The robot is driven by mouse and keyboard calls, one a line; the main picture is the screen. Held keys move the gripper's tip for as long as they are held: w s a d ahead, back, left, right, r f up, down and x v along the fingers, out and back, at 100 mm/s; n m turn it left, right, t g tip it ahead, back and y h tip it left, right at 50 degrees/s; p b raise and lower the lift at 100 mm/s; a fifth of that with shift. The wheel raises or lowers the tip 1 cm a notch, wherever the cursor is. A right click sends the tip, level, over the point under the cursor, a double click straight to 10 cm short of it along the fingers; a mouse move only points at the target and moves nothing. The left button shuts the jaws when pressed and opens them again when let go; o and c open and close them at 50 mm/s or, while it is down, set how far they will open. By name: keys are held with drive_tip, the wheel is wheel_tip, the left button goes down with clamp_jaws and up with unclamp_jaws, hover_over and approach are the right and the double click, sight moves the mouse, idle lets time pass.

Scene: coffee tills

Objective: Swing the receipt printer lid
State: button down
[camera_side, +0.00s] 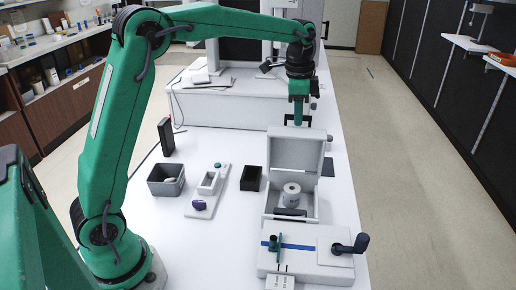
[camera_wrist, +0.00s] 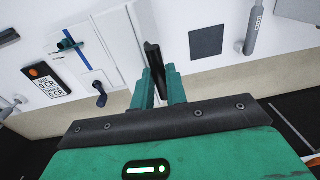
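The receipt printer (camera_side: 269,204) is a pale grey box on the white counter in the side view. Its lid (camera_side: 294,151) stands upright at the back, so the white paper roll (camera_side: 291,196) inside shows. My gripper (camera_side: 300,121) points down at the lid's top edge, near its middle; contact cannot be told. In the wrist view my gripper (camera_wrist: 160,84) has its two teal fingers apart. A dark narrow shape shows between them, and I cannot tell what it is or whether it is touched.
A white device with a dark crank (camera_side: 352,244) stands in front of the printer. To the left are a black open box (camera_side: 251,178), a grey bin (camera_side: 166,180) and a small white tray (camera_side: 207,192). A dark square pad (camera_wrist: 206,41) lies to the printer's right.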

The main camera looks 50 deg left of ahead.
sight(297, 136)
drive_tip(key=shift+s+d+f, duration=0.2)
drive_tip(key=shift+s+d, duration=1.3)
drive_tip(key=shift+s+d+f, duration=0.4)
drive_tip(key=shift+s+d, duration=0.3)
drive_tip(key=shift+s+d+f, duration=0.4)
drive_tip(key=shift+s+d, duration=0.3)
drive_tip(key=shift+s+d+f, duration=1.2)
drive_tip(key=shift+f, duration=0.05)
